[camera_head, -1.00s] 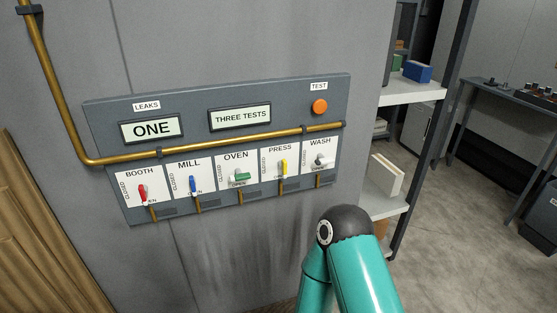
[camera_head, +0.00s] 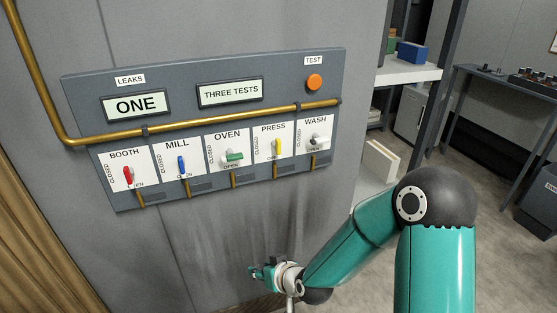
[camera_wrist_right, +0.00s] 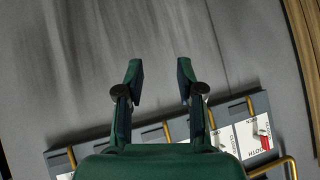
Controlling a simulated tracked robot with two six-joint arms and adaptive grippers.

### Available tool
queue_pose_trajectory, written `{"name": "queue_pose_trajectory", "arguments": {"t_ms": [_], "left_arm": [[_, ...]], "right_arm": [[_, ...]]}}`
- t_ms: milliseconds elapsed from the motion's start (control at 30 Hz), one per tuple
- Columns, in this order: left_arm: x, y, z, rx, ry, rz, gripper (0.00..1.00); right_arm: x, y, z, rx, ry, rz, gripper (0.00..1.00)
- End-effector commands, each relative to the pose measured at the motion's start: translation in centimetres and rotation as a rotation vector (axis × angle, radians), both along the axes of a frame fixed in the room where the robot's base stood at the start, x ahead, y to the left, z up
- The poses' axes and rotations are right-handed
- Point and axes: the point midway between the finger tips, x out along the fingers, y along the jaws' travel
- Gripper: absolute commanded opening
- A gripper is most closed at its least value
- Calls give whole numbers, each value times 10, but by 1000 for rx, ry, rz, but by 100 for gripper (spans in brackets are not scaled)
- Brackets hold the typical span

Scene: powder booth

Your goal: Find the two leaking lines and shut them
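A grey wall panel (camera_head: 85,93) carries five line valves under a brass pipe (camera_head: 215,118). The BOOTH handle (camera_head: 128,175) is red, MILL (camera_head: 182,165) blue and PRESS (camera_head: 278,147) yellow; all three stand about upright. The OVEN handle (camera_head: 235,156) is green and lies crosswise. The WASH handle (camera_head: 317,140) is pale and looks crosswise, but is small. The LEAKS display (camera_head: 136,106) reads ONE; another display (camera_head: 230,93) reads THREE TESTS. My right gripper (camera_head: 256,273) is below the panel, apart from it. The right wrist view shows its fingers (camera_wrist_right: 160,75) open and empty. My left gripper is out of view.
An orange TEST button (camera_head: 315,82) is at the panel's upper right. A shelf (camera_head: 405,72) with boxes stands right of the wall, and a dark bench (camera_head: 510,85) farther right. Wooden boards (camera_head: 30,235) are at the lower left. The wall below the panel is bare.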

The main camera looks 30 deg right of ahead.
Motion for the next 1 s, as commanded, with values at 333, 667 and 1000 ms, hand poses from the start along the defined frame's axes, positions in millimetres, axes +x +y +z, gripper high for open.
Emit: {"name": "queue_pose_trajectory", "arguments": {"t_ms": [333, 667, 1000], "left_arm": [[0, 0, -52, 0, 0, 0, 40], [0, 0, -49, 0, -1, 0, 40], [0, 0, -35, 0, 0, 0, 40]], "right_arm": [[17, -112, 194, -291, -604, -187, 38], [27, -128, 227, -336, -679, -214, 38], [95, -144, 226, -334, -678, -213, 38]]}}
